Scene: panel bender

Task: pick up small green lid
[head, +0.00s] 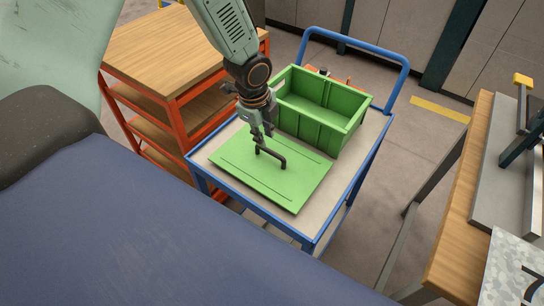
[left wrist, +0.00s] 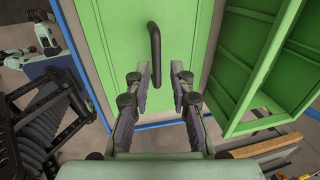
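The small green lid (head: 290,187) lies flat on the cart top in front of the green crate, and it fills the middle of the left wrist view (left wrist: 120,45). Its dark bent handle (head: 275,155) stands up from its middle. My left gripper (head: 259,140) is just above the lid at the handle. In the left wrist view its fingers (left wrist: 161,72) are apart, with the handle's near end (left wrist: 156,60) between them. I cannot tell whether a finger touches the handle. My right gripper is not in view.
The open green crate (head: 325,105) stands on the blue-framed cart (head: 350,165) right behind the lid. A cart push bar (head: 360,47) rises behind. An orange shelf unit with wooden tops (head: 165,45) stands left, and a wooden workbench (head: 463,220) right.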

